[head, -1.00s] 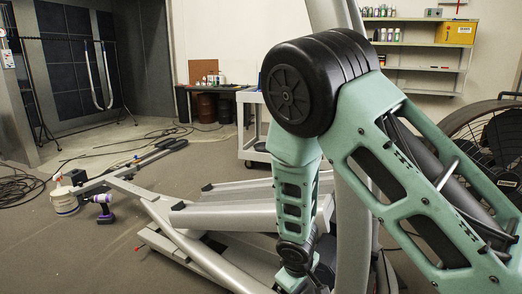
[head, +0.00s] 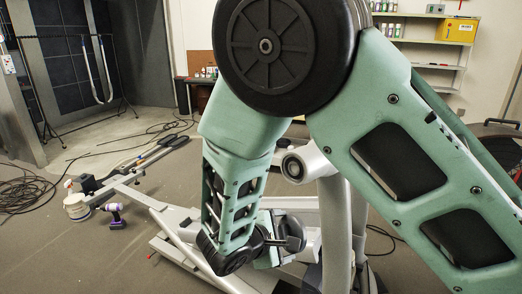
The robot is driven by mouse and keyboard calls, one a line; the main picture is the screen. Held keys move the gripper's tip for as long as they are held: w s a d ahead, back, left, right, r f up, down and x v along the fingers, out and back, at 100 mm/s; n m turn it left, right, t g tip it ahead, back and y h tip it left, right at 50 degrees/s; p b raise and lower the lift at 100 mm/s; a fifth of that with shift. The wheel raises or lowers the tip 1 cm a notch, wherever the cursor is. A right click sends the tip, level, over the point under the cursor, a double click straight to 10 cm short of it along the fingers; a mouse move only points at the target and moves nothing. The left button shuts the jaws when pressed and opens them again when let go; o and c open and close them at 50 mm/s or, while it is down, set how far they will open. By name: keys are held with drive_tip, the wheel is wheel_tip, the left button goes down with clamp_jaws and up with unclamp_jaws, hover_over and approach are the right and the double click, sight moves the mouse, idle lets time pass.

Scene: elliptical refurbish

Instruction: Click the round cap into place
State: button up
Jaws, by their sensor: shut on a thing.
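The grey elliptical frame (head: 333,225) stands right of centre in the head view. A short grey tube on it has a round, dark-centred end (head: 293,167) facing me. My gripper (head: 279,232) is at the end of my green arm, below that tube end and apart from it in the picture. It is small and partly hidden by my wrist, and it is shut on a dark rounded piece (head: 293,231), which looks like the round cap. The exact grip and the cap's facing cannot be made out.
A shelf (head: 437,67) with bottles and a yellow box (head: 458,31) is at the back right.

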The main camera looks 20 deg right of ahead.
sight(289, 171)
drive_tip(key=w+a+r+n+t+p, duration=0.1)
drive_tip(key=a+r+n+t+p, duration=0.15)
drive_tip(key=r, duration=0.55)
drive_tip(key=w+a+r+n+t+p, duration=0.1)
drive_tip(key=a+r+p, duration=0.1)
drive_tip(key=r+p, duration=0.35)
drive_tip(key=shift+m, duration=0.25)
drive_tip(key=shift+w+d+r+b, duration=0.2)
drive_tip(key=shift+w+d+b, duration=0.15)
drive_tip(key=shift+d, duration=0.45)
drive_tip(key=shift+w+d+r+b, duration=0.15)
drive_tip(key=shift+w+d+b, duration=0.15)
drive_tip(key=shift+d, duration=0.55)
drive_tip(key=shift+w+d+r+b, duration=0.25)
drive_tip(key=shift+w+d, duration=0.15)
drive_tip(key=shift+d, duration=0.4)
drive_tip(key=shift+b, duration=0.35)
drive_tip(key=shift+w+d+f+b, duration=0.1)
drive_tip(key=shift+w+d+b, duration=0.2)
drive_tip(key=shift+d, duration=0.3)
drive_tip(key=o, duration=0.8)
drive_tip(key=shift+o, duration=0.2)
drive_tip(key=shift+s+a, duration=0.1)
